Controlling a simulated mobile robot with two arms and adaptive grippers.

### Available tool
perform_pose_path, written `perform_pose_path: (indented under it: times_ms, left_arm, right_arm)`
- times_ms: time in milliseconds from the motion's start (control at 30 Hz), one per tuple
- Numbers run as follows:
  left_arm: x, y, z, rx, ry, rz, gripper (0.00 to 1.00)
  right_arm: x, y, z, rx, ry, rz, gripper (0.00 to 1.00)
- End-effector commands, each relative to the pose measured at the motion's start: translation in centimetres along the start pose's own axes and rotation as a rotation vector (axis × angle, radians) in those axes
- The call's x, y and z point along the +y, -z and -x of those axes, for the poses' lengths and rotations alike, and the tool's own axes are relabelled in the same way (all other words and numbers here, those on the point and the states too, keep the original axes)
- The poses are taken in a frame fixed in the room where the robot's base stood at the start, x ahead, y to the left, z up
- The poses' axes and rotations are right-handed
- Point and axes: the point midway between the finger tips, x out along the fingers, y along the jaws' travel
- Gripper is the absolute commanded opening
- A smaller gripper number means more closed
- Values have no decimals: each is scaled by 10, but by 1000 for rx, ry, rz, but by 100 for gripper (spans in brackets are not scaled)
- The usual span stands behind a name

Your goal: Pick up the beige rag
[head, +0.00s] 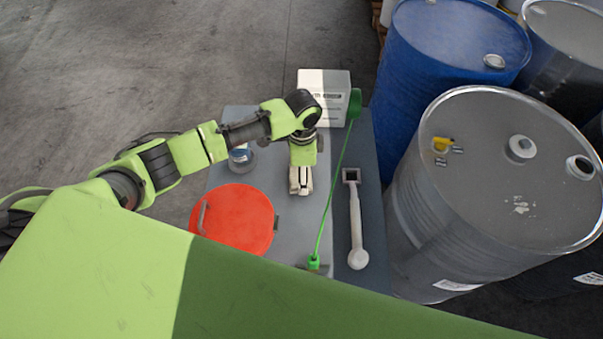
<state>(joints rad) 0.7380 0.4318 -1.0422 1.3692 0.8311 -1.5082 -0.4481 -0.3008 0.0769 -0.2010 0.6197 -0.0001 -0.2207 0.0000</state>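My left arm comes in from the left, and its gripper (300,181) points down over the middle of the grey bench top (284,232). The gripper end looks pale beige with dark parts. I cannot make out whether its fingers are apart or closed, or whether cloth is between them. No beige rag shows clearly as a separate thing; the gripper hides the spot under it. My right gripper is not in view.
Around the gripper are a red round lid (237,222), a small jar (241,158), a white box (325,92), a thin green tool (336,190) and a pale long-handled tool (355,215). A blue drum (440,50) and a grey drum (490,180) stand close on the right.

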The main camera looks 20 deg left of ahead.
Motion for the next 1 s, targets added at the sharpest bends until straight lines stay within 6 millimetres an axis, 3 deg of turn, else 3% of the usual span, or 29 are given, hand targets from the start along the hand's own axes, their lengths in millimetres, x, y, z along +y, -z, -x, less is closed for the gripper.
perform_pose_path:
  times_ms: [267, 533, 800, 1000]
  left_arm:
    - [1, 3, 32, 5, 4, -3, 44]
    - [47, 24, 90, 7, 6, -7, 44]
    - [104, 50, 116, 5, 2, -5, 44]
    - [123, 58, 126, 2, 1, -1, 44]
  right_arm:
    - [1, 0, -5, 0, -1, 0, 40]
    - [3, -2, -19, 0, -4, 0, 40]
    - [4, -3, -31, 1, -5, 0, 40]
    - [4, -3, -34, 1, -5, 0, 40]
